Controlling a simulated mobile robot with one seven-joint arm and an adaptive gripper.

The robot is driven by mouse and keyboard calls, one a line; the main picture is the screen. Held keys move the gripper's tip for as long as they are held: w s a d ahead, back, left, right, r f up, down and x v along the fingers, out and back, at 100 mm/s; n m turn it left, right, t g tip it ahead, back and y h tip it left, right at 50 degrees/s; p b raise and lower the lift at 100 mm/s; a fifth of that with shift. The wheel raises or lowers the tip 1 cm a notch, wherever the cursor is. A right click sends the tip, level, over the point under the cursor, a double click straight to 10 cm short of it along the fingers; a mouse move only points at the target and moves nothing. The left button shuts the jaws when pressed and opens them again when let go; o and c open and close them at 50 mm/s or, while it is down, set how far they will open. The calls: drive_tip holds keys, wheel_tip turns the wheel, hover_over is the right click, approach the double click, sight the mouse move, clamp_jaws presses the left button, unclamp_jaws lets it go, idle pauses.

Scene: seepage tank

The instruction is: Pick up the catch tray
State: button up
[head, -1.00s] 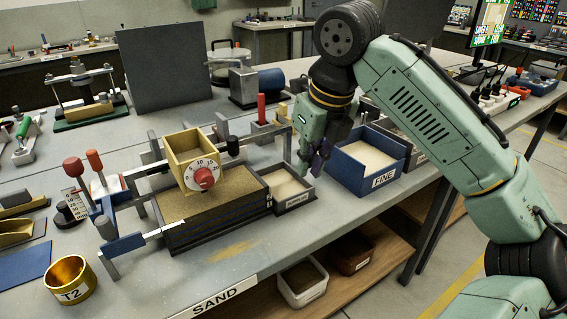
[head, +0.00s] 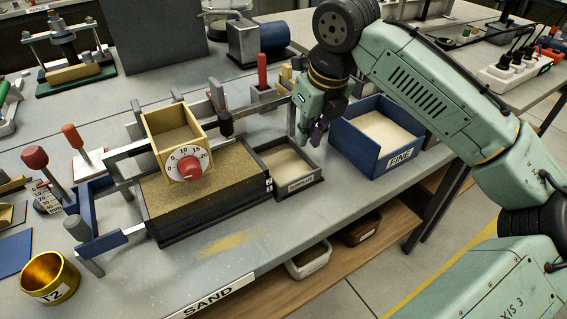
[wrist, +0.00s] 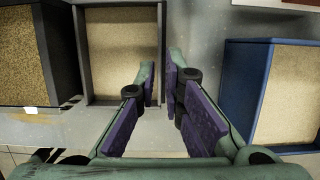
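The catch tray appears to be the small dark grey tray (head: 318,178) of pale sand, with a white front label I cannot read clearly. It sits on the bench against the right side of the dark sand-filled box (head: 205,205). My gripper (head: 311,140) points down at the tray's right back side. In the wrist view my gripper (wrist: 163,88) is open, with a narrow gap between its purple finger pads. The tray's right wall (wrist: 161,50) lines up with that gap, the left finger towards the sand side. I cannot tell the fingertips' height relative to the rim.
A blue bin labelled FINE (head: 362,152) stands close right of my gripper; it also shows in the wrist view (wrist: 235,95). A yellow hopper with a dial (head: 165,148) sits over the dark box on a rail. Bare bench lies in front of the tray.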

sight(303, 150)
drive_tip(key=x, duration=0.4)
drive_tip(key=shift+f+p, duration=0.15)
drive_tip(key=shift+p, duration=0.15)
drive_tip(key=shift+c, duration=0.3)
clamp_jaws()
wheel_tip(303, 150, up, 10)
drive_tip(key=shift+b, duration=0.45)
idle(0.4)
